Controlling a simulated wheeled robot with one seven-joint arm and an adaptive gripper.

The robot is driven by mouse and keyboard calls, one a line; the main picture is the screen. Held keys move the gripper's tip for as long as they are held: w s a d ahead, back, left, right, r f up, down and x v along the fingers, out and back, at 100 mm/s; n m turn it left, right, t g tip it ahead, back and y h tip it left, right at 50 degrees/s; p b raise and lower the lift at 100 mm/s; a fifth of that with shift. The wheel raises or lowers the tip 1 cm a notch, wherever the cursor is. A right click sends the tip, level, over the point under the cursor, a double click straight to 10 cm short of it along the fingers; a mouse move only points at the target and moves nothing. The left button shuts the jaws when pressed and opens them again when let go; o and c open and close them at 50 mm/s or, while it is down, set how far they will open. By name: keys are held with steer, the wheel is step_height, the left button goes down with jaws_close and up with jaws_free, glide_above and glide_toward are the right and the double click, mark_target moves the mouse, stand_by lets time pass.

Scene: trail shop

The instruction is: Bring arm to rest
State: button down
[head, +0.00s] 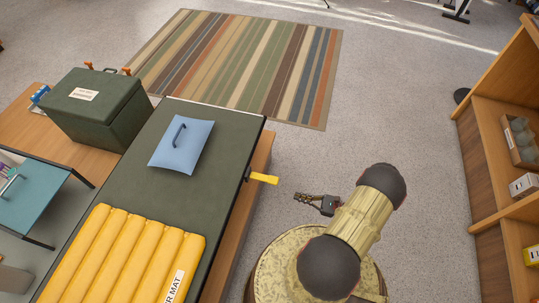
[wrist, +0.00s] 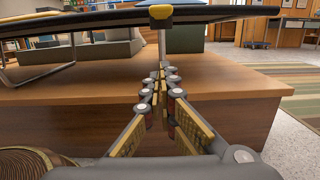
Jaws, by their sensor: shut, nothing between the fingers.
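My gripper (head: 303,197) shows in the head view over the grey floor, to the right of the green-topped table (head: 225,130). It points left toward the table's side and stands apart from it. In the wrist view my gripper (wrist: 160,80) has its fingers together with nothing between them. The wooden side of the table's base (wrist: 80,110) lies beyond the fingertips, and the thin dark tabletop edge (wrist: 230,12) crosses above them. My arm's yellow-patterned links show at the lower right of the head view.
A yellow tab (head: 263,178) sticks out from the table's right edge, near my gripper. A blue pillow-like pad (head: 182,158) and a yellow mat (head: 120,255) lie on the table. A wooden shelf (head: 485,170) stands at right. Floor (head: 400,110) between is clear.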

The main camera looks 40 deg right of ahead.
steer(key=s+a+n+g+y, duration=0.2)
steer(key=s+a+n+g, duration=0.1)
steer(key=s+a+g, duration=0.35)
steer(key=w+d+r+n+g+h+p, duration=0.15)
steer(key=r+n+g+h, duration=0.5)
steer(key=r, duration=1.25)
steer(key=w+r+n+g+h+p, duration=0.1)
steer(key=w+r+n+g+h, duration=0.2)
steer(key=r+n, duration=1.1)
steer(key=a+r+n+t+h, duration=0.1)
steer(key=a+r+t, duration=0.1)
steer(key=a+r, duration=0.4)
steer(key=s+a+r+n+t+h+p, duration=0.1)
steer(key=a+r, duration=0.6)
steer(key=r, duration=1)
steer(key=s+a+r+n+t+h+p, duration=0.1)
steer(key=a+r+n+t+h, duration=0.1)
steer(key=a+r, duration=0.5)
step_height(320, 180, up, 5)
steer(key=shift+s+f+n+t, duration=0.1)
steer(key=shift+s+n+t, duration=0.15)
steer(key=shift+n+t, duration=0.4)
